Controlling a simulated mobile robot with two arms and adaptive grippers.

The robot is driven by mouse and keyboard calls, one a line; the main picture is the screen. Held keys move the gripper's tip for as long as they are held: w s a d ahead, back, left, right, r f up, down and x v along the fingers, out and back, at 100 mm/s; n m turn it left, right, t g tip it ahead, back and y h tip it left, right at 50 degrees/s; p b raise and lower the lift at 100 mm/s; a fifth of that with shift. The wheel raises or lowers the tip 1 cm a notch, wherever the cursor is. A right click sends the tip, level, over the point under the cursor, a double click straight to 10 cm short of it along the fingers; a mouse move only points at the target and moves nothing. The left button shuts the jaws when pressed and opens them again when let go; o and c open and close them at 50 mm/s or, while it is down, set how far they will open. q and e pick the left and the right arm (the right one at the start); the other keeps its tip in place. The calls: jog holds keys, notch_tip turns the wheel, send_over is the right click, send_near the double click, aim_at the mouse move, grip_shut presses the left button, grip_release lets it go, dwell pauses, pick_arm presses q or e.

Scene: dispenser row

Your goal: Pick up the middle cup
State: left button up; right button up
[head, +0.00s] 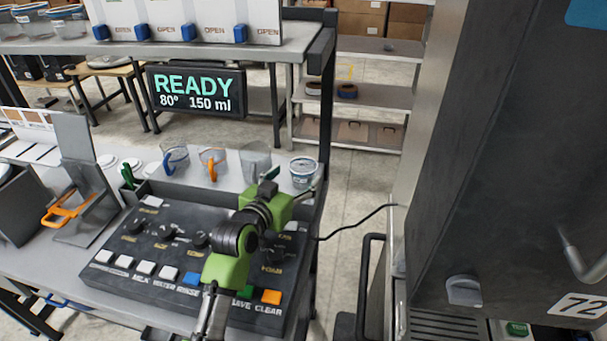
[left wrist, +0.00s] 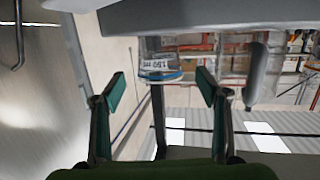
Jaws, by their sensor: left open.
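Several cups stand in a row behind the dark control panel in the head view: a clear cup with a blue handle (head: 175,158), a clear cup with an orange handle (head: 213,163), a plain greyish clear cup (head: 255,158) and a white-labelled cup (head: 303,172) at the right end. My left gripper (head: 292,187) is open and empty, above the panel's far right corner, just in front of the labelled cup. In the left wrist view, a labelled cup with a blue rim (left wrist: 160,73) appears upside down beyond the open fingers (left wrist: 161,89), apart from them. My right gripper is not in view.
The control panel (head: 150,222) with knobs and buttons lies under my left arm. A READY display (head: 197,90) hangs behind the cups. A metal stand with an orange handle (head: 70,207) is at left. A large dark machine (head: 510,150) fills the right side.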

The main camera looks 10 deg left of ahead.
aim_at(308, 162)
pick_arm(q)
jog(key=shift+w+r, duration=0.15)
jog(key=shift+w, duration=0.15)
jog(key=p+x, duration=0.1)
jog(key=x, duration=0.3)
jog(key=shift+w+d+r+p, duration=0.1)
jog(key=shift+d+r+p, duration=0.05)
jog(key=shift+p, duration=0.15)
jog(key=shift+w, duration=0.35)
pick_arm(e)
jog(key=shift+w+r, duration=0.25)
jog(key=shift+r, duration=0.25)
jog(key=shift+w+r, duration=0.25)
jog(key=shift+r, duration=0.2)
pick_arm(q)
jog(key=c, duration=1)
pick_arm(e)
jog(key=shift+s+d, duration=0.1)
